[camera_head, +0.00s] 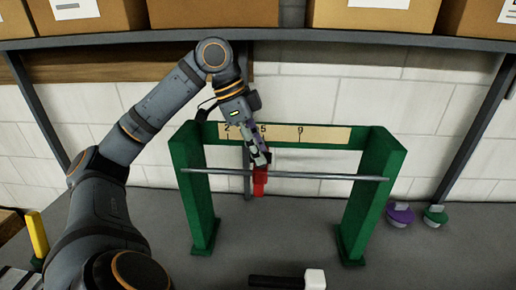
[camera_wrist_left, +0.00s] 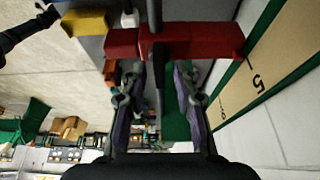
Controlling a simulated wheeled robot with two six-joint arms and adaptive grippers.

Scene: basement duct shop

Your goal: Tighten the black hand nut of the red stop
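The red stop (camera_head: 260,181) sits on the grey rod (camera_head: 330,177) of a green frame (camera_head: 194,185), below the 5 on the scale (camera_head: 300,134). My left gripper (camera_head: 259,157) is at the stop's upper end. In the left wrist view the stop (camera_wrist_left: 200,40) crosses the top of the picture. A thin black part (camera_wrist_left: 157,82), apparently the hand nut, stands between the two fingers of my left gripper (camera_wrist_left: 158,80). The fingers are apart, with gaps on both sides of it. The nut cannot be made out in the head view. My right gripper is not in view.
A mallet with a black handle (camera_head: 275,281) lies at the front of the bench. A purple knob-like piece (camera_head: 399,215) and a green one (camera_head: 435,215) stand right of the frame. A yellow bar (camera_head: 37,234) stands far left. A shelf (camera_head: 400,43) with boxes runs above.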

